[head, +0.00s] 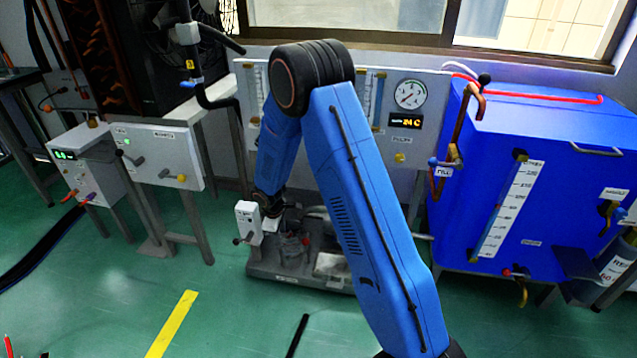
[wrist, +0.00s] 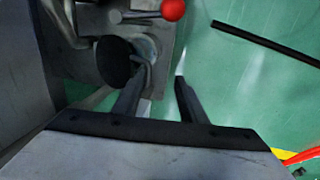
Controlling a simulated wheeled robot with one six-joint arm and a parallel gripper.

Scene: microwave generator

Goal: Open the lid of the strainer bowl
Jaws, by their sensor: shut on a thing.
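The strainer bowl (head: 292,247) is a small clear and reddish-grey vessel on the grey plinth, low behind my arm in the head view. In the wrist view, a clear round rim of the strainer bowl (wrist: 148,47) shows just beyond my left finger. A dark round disc, which looks like its lid (wrist: 115,62), lies beside it to the left. My gripper (wrist: 162,78) is low at the bowl, with its fingers a little apart and closed on a small part that looks like the lid's edge or catch. The exact contact is hard to make out.
A grey plinth (head: 290,274) carries the bowl, and a small white box (head: 248,222) with a lever stands beside my gripper. A red ball knob (wrist: 172,9) is near the bowl. A blue tank (head: 560,170) stands at right. Green floor in front is mostly open.

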